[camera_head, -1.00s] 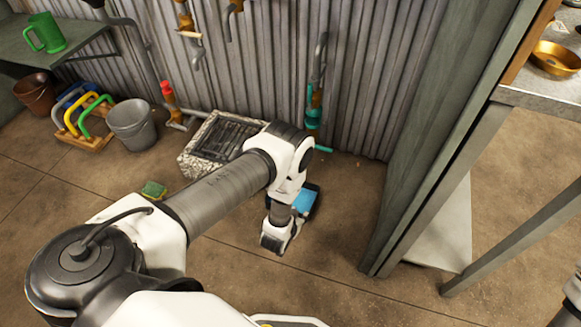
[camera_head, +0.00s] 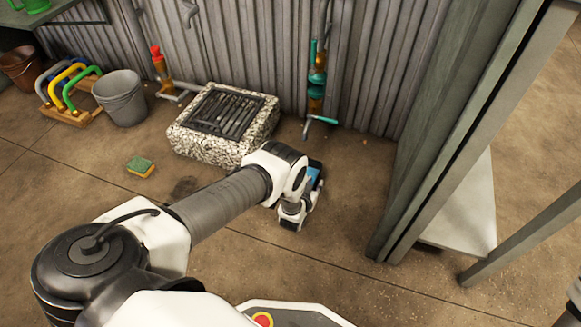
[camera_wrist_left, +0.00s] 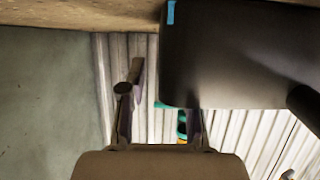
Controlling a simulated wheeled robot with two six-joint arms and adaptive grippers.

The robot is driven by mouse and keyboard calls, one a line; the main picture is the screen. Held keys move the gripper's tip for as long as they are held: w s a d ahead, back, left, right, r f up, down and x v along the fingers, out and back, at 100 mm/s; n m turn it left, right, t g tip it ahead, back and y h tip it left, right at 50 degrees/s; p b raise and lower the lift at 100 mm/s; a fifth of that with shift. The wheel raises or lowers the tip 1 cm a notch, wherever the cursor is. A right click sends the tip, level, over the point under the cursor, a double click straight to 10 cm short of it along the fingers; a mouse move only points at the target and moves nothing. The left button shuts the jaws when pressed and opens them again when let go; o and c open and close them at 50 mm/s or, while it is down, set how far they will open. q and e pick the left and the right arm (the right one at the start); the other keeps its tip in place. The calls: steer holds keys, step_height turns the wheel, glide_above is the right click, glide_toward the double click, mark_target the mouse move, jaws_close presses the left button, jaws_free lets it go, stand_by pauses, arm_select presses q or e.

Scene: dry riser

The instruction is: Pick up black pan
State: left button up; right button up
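The black pan (camera_wrist_left: 230,60) fills the upper right of the left wrist view, with a dark handle-like part at the right edge. A blue strip shows at its upper left corner. In the camera_head view, a dark-edged thing with a blue face (camera_head: 314,176) shows beside my left wrist, mostly hidden by it; it looks like the same pan. My left gripper (camera_wrist_left: 162,92) has its fingers apart with only the wall between them. The pan overlaps the right finger's tip; contact cannot be told. My right gripper is not in view.
A speckled stone block with a grate (camera_head: 178,139) stands by the corrugated wall, near my left arm. A teal-handled pipe (camera_head: 317,80) rises behind. A green post (camera_head: 430,140) stands at right. A sponge (camera_head: 140,167) and grey bucket (camera_head: 121,98) are at left. Floor in front is clear.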

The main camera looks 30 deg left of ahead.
arm_select(q)
jaws_close()
steer(key=shift+r, duration=0.1)
